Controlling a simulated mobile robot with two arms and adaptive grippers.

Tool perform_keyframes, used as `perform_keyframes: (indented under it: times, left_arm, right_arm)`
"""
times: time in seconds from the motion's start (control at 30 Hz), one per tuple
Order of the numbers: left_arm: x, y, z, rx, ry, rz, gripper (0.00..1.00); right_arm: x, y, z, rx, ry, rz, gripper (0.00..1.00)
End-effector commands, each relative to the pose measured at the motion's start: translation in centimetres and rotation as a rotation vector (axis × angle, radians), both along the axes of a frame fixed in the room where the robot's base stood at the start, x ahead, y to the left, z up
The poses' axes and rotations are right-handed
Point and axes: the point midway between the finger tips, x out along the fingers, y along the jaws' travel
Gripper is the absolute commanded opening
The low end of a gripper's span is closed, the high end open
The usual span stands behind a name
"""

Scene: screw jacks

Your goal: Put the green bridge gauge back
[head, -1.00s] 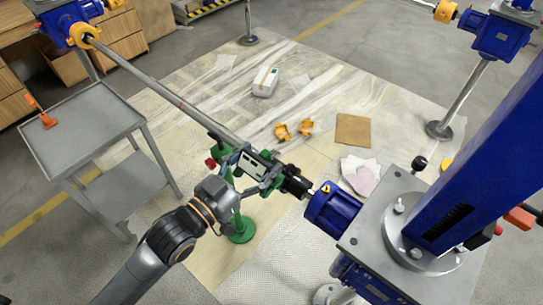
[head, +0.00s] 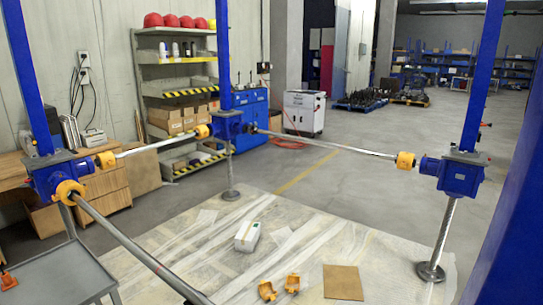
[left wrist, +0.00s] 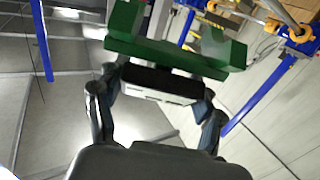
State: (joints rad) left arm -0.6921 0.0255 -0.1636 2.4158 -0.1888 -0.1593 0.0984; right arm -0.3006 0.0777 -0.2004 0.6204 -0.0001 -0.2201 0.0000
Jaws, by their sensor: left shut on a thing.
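The green bridge gauge (left wrist: 175,52) shows in the left wrist view as a green block with a black and white middle part. My left gripper (left wrist: 158,85) is shut on that middle part, one dark finger on each side. No shaft shows between the gauge's ends in this view. The head view shows neither the gauge nor either gripper. My right gripper is in neither view.
A grey trolley (head: 62,278) stands at the lower left. Blue screw jacks (head: 52,178) are joined by shafts with orange couplings (head: 70,192). A white box (head: 247,236), orange parts (head: 268,290) and a brown sheet (head: 343,283) lie on the floor covering.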

Motion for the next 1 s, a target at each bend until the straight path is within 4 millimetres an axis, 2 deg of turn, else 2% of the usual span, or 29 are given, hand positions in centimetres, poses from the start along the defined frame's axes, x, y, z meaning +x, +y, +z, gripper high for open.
perform_keyframes:
  times: [0.1, 0.23, 1.0]
  left_arm:
    - [-1.0, 1.6, -0.7, -0.003, 0.0, 0.073, 0.15]
    - [-1.6, 2.5, -1.0, -0.001, -0.003, 0.109, 0.15]
    - [-1.7, 2.6, -1.0, -0.002, -0.006, 0.113, 0.15]
  right_arm:
    - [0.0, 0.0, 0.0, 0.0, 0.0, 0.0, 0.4]
    - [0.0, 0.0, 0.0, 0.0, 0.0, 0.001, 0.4]
    - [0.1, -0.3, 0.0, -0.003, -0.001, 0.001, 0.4]
